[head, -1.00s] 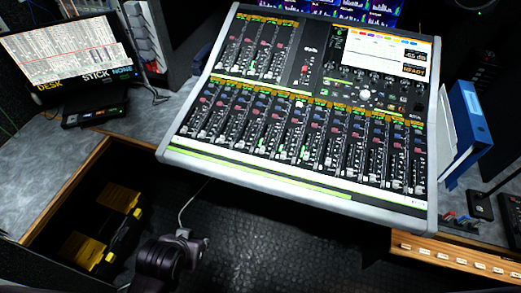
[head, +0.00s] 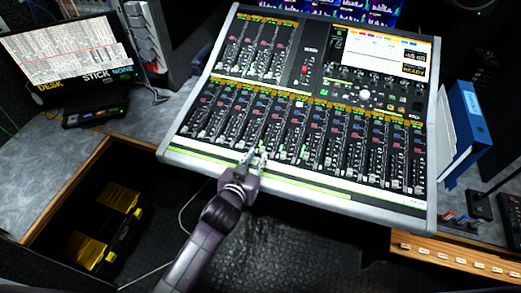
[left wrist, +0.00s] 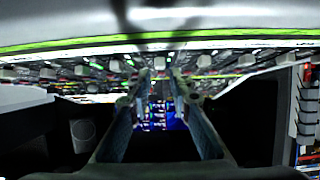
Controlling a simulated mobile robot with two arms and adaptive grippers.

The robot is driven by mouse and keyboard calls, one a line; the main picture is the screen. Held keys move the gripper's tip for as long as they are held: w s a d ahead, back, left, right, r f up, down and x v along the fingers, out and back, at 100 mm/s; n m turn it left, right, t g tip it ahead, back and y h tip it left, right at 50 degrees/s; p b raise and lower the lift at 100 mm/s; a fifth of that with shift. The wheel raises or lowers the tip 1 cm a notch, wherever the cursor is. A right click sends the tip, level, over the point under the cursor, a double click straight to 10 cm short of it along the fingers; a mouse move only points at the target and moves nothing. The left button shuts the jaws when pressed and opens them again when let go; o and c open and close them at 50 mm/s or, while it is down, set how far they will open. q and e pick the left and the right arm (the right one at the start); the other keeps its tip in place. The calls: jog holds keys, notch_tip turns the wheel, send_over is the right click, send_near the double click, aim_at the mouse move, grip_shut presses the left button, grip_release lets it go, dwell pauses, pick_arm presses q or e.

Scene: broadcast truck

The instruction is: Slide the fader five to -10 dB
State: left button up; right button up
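The mixing console (head: 290,185) fills the middle of the head view, tilted, with a long lower row of faders and a shorter upper bank at left. Fader five cannot be singled out for sure; it appears to be in the lower row near my gripper. My left gripper (head: 256,157) is over the console's front edge at the lower ends of the left-middle faders. In the left wrist view its two fingers (left wrist: 160,76) are apart with nothing clearly between them. Grey fader caps (left wrist: 203,72) show near the tips; contact cannot be told. My right gripper is out of view.
The console screen (head: 385,53) shows a small dB readout and READY. A laptop-like display (head: 65,52) stands at left, a blue binder (head: 470,120) at right. A yellow-and-black case (head: 118,198) sits low at left. Dark floor lies before the console.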

aim_at(262, 148)
pick_arm(q)
jog(key=shift+x, duration=2.35)
jog(key=shift+c, duration=0.7)
jog(key=shift+f, duration=0.1)
grip_shut()
